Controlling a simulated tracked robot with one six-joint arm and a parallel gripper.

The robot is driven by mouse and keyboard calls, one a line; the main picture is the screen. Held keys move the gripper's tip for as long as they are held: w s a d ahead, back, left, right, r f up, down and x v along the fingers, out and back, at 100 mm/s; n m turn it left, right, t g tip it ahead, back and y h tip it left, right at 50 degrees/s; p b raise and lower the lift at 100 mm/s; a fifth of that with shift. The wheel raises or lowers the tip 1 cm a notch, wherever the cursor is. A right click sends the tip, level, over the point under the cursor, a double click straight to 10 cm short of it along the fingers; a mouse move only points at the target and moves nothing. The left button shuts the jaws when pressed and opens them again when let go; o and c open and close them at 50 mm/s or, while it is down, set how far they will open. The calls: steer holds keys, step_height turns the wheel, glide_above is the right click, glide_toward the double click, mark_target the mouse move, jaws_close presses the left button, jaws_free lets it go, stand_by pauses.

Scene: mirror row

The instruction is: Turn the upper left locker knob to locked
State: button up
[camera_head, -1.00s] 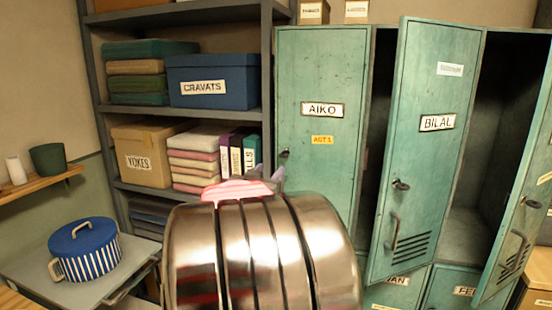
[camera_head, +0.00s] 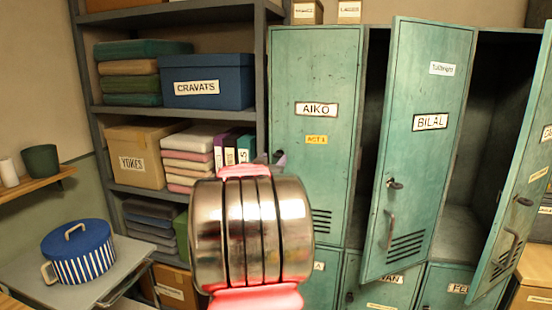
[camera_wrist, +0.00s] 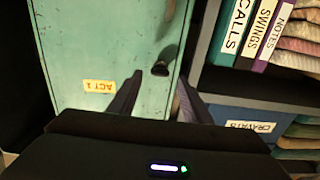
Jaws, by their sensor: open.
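The upper left locker (camera_head: 340,170) is green, with the name AIKO and a yellow ACT 1 tag on its door, which looks shut. Its dark knob shows in the wrist view (camera_wrist: 160,69), near the door's edge beside the shelf. That view is turned upside down. My gripper (camera_wrist: 160,80) is open and empty, its two dark fingers apart, with the knob seen between their tips; I cannot tell whether they touch it. In the head view my gripper (camera_head: 271,158) is mostly hidden behind my own wrist, and the knob is largely covered.
The BILAL door (camera_head: 420,150) stands ajar to the right, with another open door (camera_head: 520,180) beyond it. A grey shelf unit (camera_head: 180,113) with boxes, cloths and binders stands close on the left. A striped blue pot (camera_head: 80,254) sits on a low table at lower left.

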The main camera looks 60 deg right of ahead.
mark_target(277, 156)
steer(key=shift+w+d, duration=0.15)
steer(key=shift+d, duration=0.75)
steer(key=shift+w+d, duration=0.1)
steer(key=shift+d, duration=0.75)
steer(key=c, duration=1.1)
steer(key=shift+o, duration=0.2)
steer(key=shift+a, duration=0.15)
